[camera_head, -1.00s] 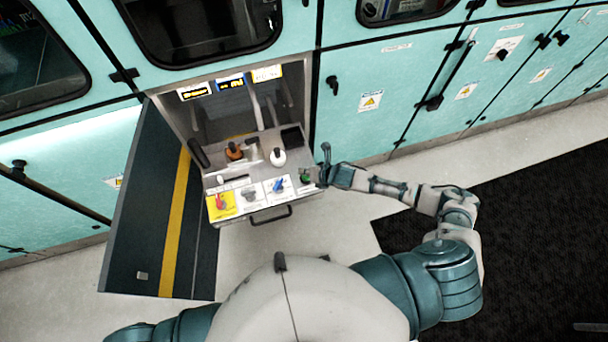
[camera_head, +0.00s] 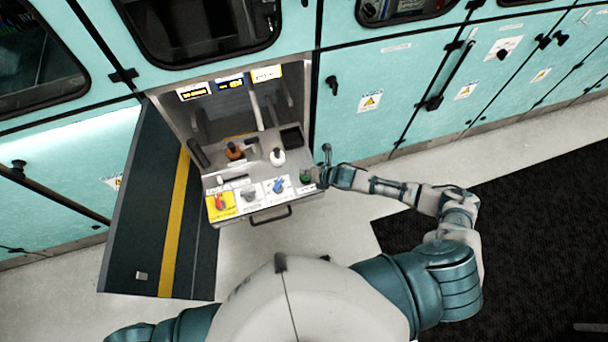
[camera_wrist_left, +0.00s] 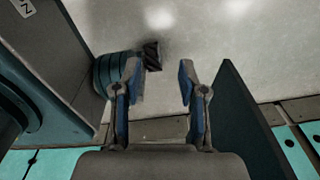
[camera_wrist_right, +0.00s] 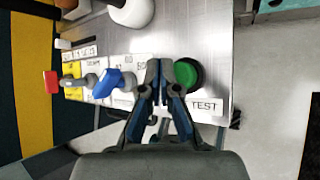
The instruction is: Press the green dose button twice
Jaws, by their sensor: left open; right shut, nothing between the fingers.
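The green dose button (camera_wrist_right: 185,78) is a round green cap in a dark ring on the grey panel, beside a label reading TEST. It also shows in the head view (camera_head: 305,177) at the panel's right front. My right gripper (camera_wrist_right: 163,66) is shut and empty, its tips just left of the button in the right wrist view and partly over its ring. I cannot tell whether they touch it. In the head view my right gripper (camera_head: 322,176) is at the panel's right edge. My left gripper (camera_wrist_left: 162,72) is open and empty over the floor; the head view does not show it.
A blue knob (camera_wrist_right: 112,82), a grey knob (camera_wrist_right: 80,81) and a red knob (camera_wrist_right: 52,84) line the panel beside the button. A white round-topped thing (camera_head: 277,156) and an orange-brown one (camera_head: 234,151) stand behind. An open door (camera_head: 145,230) hangs left.

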